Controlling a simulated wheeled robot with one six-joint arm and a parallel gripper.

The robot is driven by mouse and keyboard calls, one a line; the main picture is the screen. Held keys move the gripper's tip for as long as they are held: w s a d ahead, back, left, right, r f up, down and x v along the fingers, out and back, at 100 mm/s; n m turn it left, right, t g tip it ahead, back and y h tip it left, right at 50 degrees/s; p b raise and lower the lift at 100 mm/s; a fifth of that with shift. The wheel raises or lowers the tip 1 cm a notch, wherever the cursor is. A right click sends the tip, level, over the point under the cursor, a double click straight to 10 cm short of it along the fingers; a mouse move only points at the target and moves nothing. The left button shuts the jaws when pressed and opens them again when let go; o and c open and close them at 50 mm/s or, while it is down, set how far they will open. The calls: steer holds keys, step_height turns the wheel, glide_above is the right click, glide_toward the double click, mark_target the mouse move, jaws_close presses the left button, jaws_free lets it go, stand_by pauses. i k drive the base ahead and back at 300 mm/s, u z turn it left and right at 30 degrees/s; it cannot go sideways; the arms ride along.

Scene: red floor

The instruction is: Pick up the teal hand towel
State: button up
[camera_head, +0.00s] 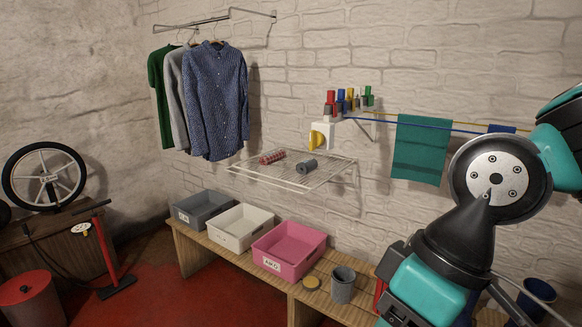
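The teal hand towel (419,151) hangs over a thin line against the white brick wall, right of the middle of the head view. It hangs flat, with a yellow line and a blue line running by its top. My teal and black arm fills the right side, in front of and below the towel, and its round joint comes close to the towel's lower right. I cannot make out my gripper's fingertips.
A wire shelf (293,170) juts from the wall. Below it, a wooden bench (213,245) carries grey (201,208), white (240,226) and pink (290,247) bins and a grey cup (343,285). Shirts (213,98) hang at left. A blue cloth (501,129) hangs right. Red floor (190,297) lies open.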

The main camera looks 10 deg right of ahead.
mark_target(420, 154)
steer(key=u, duration=0.05)
steer(key=k, duration=0.6)
steer(key=z, duration=0.55)
steer(key=i, duration=1.3)
steer(key=u, duration=0.3)
